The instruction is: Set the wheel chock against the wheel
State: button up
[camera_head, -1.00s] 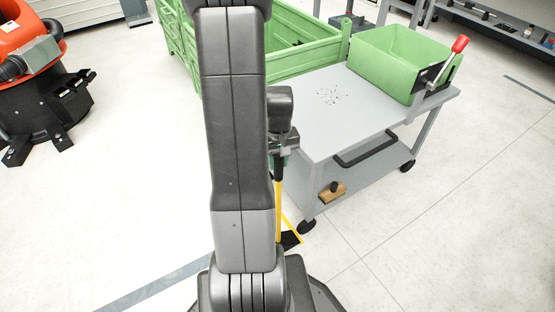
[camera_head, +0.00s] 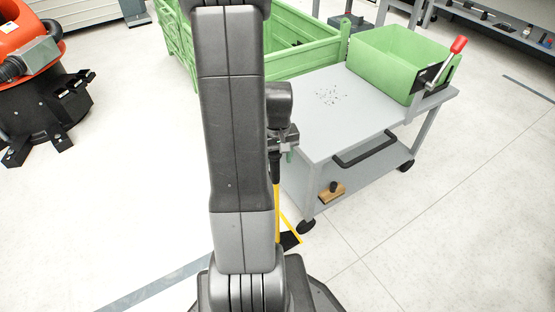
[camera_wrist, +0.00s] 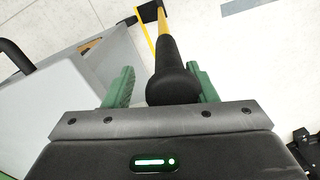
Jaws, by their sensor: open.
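The wheel chock (camera_head: 290,240) is a black block on the floor with a long yellow pole (camera_head: 278,215) that ends in a black grip. It stands close beside the near caster wheel (camera_head: 306,227) of the grey cart; I cannot tell whether they touch. In the wrist view the chock (camera_wrist: 150,11) shows at the top, its pole running down to the black grip (camera_wrist: 172,75). My gripper (camera_wrist: 160,82) is open, with one green finger on each side of the grip and gaps visible. In the head view my gripper (camera_head: 289,154) is partly hidden behind my arm.
The grey cart (camera_head: 370,115) carries a green bin (camera_head: 385,60) with a red-knobbed lever, and a brush (camera_head: 332,191) lies on its lower shelf. A large green crate (camera_head: 300,62) stands behind. A red-and-black machine (camera_head: 40,100) is at left. The floor right of the cart is clear.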

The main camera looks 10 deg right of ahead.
notch_tip(320, 180, up, 12)
jog(key=p, duration=0.3)
jog(key=shift+r, duration=0.15)
notch_tip(320, 180, down, 12)
jog(key=b, duration=0.3)
jog(key=shift+f, duration=0.25)
dwell(0.5)
jog(key=shift+f, duration=0.5)
jog(key=shift+r+p, duration=0.35)
jog(key=shift+r, duration=0.45)
jog(key=shift+s+a+f, duration=0.1)
jog(key=shift+s+a, duration=0.1)
jog(key=shift+a, duration=0.35)
jog(key=shift+s+a, duration=0.15)
jog(key=shift+a, duration=0.35)
